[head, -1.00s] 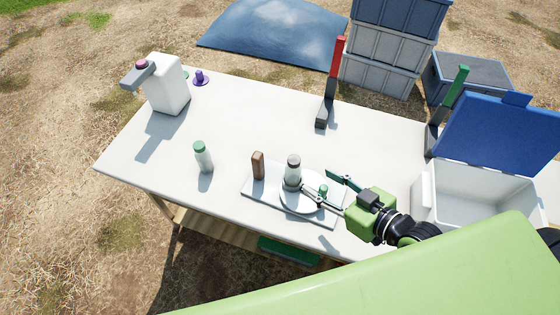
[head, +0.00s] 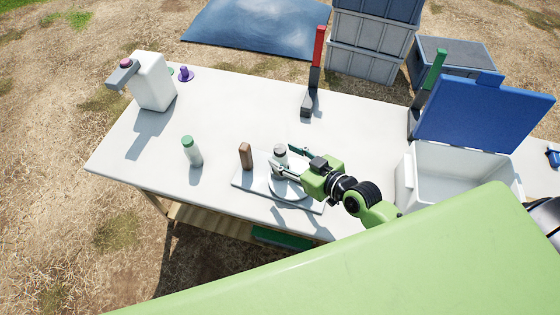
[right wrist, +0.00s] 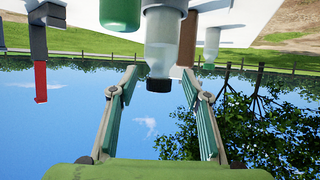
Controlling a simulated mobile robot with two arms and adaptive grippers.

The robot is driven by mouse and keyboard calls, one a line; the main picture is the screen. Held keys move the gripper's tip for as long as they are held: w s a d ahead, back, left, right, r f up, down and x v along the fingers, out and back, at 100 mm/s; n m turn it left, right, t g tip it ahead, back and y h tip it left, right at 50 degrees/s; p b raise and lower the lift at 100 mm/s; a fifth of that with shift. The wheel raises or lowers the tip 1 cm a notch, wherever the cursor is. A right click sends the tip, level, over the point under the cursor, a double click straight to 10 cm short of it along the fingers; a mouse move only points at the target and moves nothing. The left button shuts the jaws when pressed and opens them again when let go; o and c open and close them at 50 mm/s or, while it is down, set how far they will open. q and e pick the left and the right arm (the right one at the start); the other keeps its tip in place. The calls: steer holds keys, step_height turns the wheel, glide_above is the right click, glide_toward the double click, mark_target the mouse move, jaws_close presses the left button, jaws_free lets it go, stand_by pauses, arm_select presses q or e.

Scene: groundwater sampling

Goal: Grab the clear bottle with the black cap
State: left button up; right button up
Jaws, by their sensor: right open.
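The clear bottle with the dark cap (head: 281,152) stands upright on a round plate on a white board in the head view. It is partly hidden by my right gripper (head: 284,159). In the right wrist view, which is upside down, the bottle (right wrist: 160,42) hangs from the top with its dark cap (right wrist: 158,84) in the gap between the two fingers of my right gripper (right wrist: 160,73). The fingers are spread, with clear space on both sides of the cap. My left gripper is not in view.
A brown block (head: 245,155) stands on the board (head: 250,185) left of the bottle. A green-capped bottle (head: 192,152) stands farther left. A white jug (head: 153,82) is at the table's left end. An open white cooler (head: 460,172) is on the right.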

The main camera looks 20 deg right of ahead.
steer(key=shift+x, duration=1.25)
steer(key=shift+s+f, duration=0.1)
steer(key=shift+f, duration=0.05)
jaws_close()
